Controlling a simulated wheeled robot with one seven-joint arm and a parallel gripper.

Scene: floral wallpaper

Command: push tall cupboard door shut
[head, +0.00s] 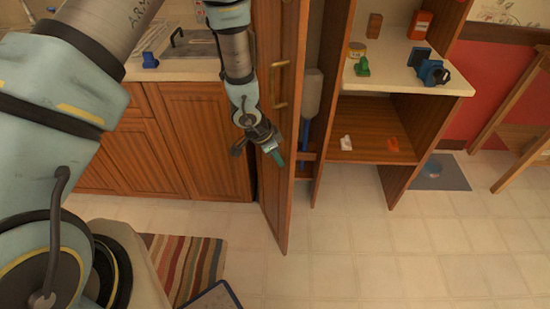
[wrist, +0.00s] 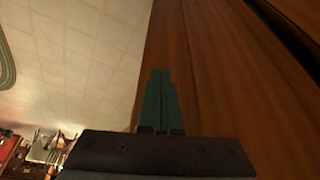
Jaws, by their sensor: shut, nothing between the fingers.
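The tall cupboard door (head: 285,115) is brown wood with a brass handle (head: 279,84) and stands open, its free edge toward me. Part of the cupboard's inside shows to the right of the door. I cannot tell whether the fingertips touch the door.
Open shelves (head: 370,125) with small items stand right of the cupboard. Base cabinets (head: 190,140) and a counter stand on the left. A striped rug (head: 185,262) lies on the tiled floor, which is clear in front of the door. A wooden chair or table frame (head: 525,120) stands far right.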

